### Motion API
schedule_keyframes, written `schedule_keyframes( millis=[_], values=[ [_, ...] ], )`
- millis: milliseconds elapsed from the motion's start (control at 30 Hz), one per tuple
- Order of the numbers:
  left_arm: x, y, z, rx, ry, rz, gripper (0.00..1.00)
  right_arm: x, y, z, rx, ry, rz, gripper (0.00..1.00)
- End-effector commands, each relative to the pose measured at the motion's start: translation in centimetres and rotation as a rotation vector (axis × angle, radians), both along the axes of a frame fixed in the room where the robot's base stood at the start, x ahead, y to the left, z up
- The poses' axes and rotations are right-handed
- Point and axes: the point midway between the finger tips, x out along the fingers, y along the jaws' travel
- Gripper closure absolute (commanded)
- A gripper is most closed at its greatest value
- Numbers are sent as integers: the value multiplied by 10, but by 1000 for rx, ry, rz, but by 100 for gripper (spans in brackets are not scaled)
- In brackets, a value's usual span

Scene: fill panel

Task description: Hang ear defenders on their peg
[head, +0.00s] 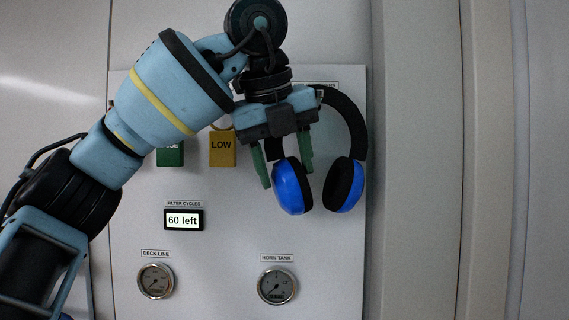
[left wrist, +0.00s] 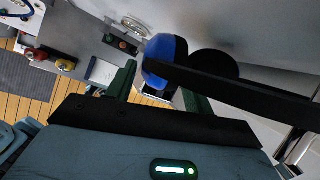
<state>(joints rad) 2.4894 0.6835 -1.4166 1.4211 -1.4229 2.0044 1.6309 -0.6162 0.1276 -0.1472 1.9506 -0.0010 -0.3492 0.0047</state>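The ear defenders, blue cups (head: 292,187) with a black headband (head: 350,115), are upright against the right part of the grey panel (head: 225,275). The top left of the band is hidden behind my left gripper (head: 287,178). That gripper points down, its green fingers apart on either side of the band's left arm, just above the left cup. In the left wrist view a blue cup (left wrist: 167,58) shows between the fingers (left wrist: 158,94), and the band (left wrist: 235,88) runs off right. The peg is not visible, so I cannot tell whether the band rests on it. My right gripper is not in view.
A green tag (head: 170,155) and a yellow LOW tag (head: 222,149) hang left of the gripper. A small display (head: 183,219) and two gauges (head: 155,281) (head: 277,286) sit lower on the panel. Bare wall (head: 420,160) lies to the right.

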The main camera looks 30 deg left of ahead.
Motion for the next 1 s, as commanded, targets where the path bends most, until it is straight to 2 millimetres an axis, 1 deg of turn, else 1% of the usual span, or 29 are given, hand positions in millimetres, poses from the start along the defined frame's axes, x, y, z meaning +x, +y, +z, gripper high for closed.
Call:
schedule_keyframes(
  millis=[33,100,367,467,567,900,1000],
  values=[
    [0,0,0,0,0,0,41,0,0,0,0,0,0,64],
    [0,0,0,0,0,0,32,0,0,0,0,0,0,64],
    [0,0,-1,1,3,0,31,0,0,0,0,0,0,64],
    [-1,0,3,2,2,0,31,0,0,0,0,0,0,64],
    [-6,-1,11,2,-1,1,31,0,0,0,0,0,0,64],
    [-28,-5,53,2,-3,1,31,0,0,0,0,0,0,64],
    [-32,-5,61,0,-1,1,31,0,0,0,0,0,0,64]
  ],
)
